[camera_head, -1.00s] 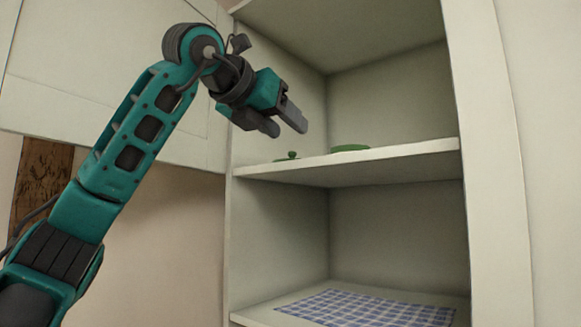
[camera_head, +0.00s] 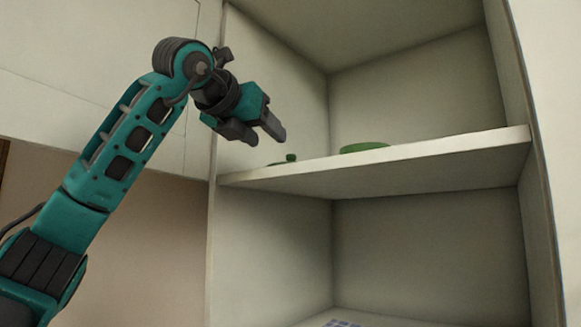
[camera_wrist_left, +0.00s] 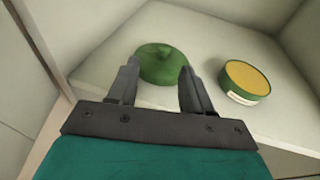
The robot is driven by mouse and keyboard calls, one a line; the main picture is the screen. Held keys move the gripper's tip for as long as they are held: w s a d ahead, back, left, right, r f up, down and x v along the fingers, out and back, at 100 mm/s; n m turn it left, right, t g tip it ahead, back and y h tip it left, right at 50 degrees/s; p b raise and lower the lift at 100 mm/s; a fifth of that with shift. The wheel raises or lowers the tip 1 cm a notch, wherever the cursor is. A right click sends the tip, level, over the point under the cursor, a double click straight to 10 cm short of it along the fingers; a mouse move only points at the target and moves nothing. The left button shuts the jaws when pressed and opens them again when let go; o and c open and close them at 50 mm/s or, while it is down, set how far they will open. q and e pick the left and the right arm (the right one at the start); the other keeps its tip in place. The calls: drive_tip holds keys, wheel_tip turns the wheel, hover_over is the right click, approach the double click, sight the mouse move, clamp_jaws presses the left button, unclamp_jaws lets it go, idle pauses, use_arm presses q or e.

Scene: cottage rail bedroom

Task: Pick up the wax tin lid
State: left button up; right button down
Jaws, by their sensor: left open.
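The wax tin lid (camera_wrist_left: 160,64) is a green disc with a small knob, lying on the upper shelf. In the head view its knob (camera_head: 291,157) shows just above the shelf edge. In the left wrist view the lid is ahead of and between the two fingers of my left gripper (camera_wrist_left: 157,90). My left gripper is open and empty; in the head view it (camera_head: 254,134) hangs above and to the left of the lid. The green wax tin (camera_wrist_left: 244,83), open with yellow wax and a pale label, stands to the right of the lid; it also shows in the head view (camera_head: 364,148).
The upper shelf (camera_head: 400,154) belongs to a pale open cupboard with side walls and a back wall close around it. A blue checked cloth (camera_head: 342,324) lies on the lower shelf. The shelf between and around the lid and tin is clear.

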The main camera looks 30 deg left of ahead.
sight(291, 154)
use_arm(q)
drive_tip(key=x, duration=0.4)
drive_tip(key=shift+w+p, duration=0.35)
drive_tip(key=shift+w, duration=0.05)
drive_tip(key=x, duration=0.1)
drive_tip(key=p+x, duration=0.1)
drive_tip(key=x, duration=0.1)
drive_tip(key=d+x, duration=0.1)
drive_tip(key=x, duration=0.1)
drive_tip(key=shift+w+a+f+p, duration=0.1)
drive_tip(key=shift+w+p, duration=0.1)
drive_tip(key=shift+p, duration=0.1)
clamp_jaws()
